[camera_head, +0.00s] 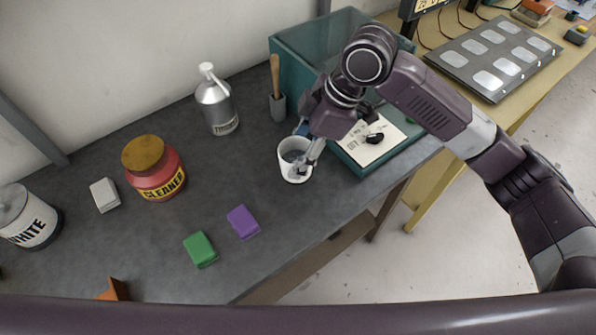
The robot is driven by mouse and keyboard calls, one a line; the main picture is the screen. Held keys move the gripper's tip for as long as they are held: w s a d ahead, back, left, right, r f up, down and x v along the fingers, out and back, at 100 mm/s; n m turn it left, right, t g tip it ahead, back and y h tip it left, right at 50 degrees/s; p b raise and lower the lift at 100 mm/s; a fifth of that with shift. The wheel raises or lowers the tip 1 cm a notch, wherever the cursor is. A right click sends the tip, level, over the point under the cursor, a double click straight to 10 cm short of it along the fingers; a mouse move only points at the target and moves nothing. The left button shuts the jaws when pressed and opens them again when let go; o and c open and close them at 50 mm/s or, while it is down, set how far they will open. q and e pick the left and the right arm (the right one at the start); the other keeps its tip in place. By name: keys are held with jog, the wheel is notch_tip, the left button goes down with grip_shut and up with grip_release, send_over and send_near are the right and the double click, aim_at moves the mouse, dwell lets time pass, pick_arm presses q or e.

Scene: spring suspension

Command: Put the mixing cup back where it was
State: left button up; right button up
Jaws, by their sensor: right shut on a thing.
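The mixing cup (287,167) is a white cup with a grey inside, near the right end of the dark table. My right gripper (309,158) reaches down from the upper right and is shut on the cup's right side. The cup looks about upright. I cannot tell whether its base touches the table. The fingertips are partly hidden at the rim. My left gripper does not show.
A teal glass-sided box (300,66) stands behind the cup, with a brush (277,104) beside it. A thinner bottle (217,104), a red cleaner jar (160,172), a purple block (243,222) and a green block (200,249) stand left. The table's front edge is close.

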notch_tip(320, 180, down, 8)
jog(key=shift+f+p, duration=0.1)
jog(key=shift+p, duration=0.45)
jog(key=shift+f, duration=0.1)
jog(key=o, duration=1.5)
jog(key=shift+c, duration=0.2)
jog(key=b+v, duration=0.1)
jog(key=v, duration=1.1)
jog(key=shift+b, duration=0.4)
